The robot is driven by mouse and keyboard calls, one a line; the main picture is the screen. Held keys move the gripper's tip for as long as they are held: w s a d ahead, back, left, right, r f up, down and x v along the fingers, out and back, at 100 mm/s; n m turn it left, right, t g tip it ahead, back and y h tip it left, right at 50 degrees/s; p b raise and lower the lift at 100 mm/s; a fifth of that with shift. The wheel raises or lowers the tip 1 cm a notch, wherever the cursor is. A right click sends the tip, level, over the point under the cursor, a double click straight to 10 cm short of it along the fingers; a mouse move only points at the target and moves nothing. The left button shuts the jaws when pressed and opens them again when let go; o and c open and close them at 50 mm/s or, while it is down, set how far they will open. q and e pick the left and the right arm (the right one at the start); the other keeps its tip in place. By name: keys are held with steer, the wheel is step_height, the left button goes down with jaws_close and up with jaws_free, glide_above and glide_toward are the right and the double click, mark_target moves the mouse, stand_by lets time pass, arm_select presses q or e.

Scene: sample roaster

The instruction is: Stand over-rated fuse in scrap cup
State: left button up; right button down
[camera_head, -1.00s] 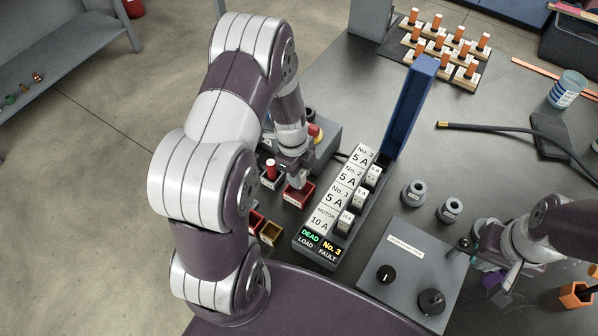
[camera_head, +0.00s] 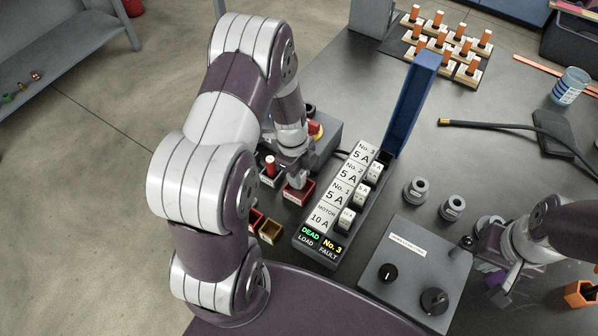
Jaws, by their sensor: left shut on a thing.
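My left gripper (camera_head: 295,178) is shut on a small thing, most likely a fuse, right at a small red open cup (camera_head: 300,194). The fingers hide the held thing, and I cannot tell whether it touches the cup floor. A red-topped fuse (camera_head: 270,166) stands in a small holder just left of the fingers. Another red cup (camera_head: 256,221) and a brown-yellow cup (camera_head: 271,232) are nearer me. I cannot read which cup is for scrap. My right gripper (camera_head: 498,284) is at the lower right near a purple thing; its fingers are unclear.
The fuse panel (camera_head: 325,245) reads DEAD LOAD and No. 3 FAULT; its blue lid (camera_head: 412,100) stands open. A grey control box (camera_head: 405,272) with knobs and two grey round pieces (camera_head: 416,190) lie to its right.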

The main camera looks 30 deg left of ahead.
arm_select(q)
steer(key=shift+f+b, duration=1.25)
steer(key=shift+f, duration=0.2)
steer(key=o, duration=1.1)
steer(key=shift+w+r, duration=0.15)
steer(key=shift+r, duration=0.2)
steer(key=shift+o, duration=0.2)
step_height(320, 180, up, 12)
steer(key=a+p, duration=0.1)
steer(key=shift+a, duration=0.25)
steer(key=shift+f, duration=0.1)
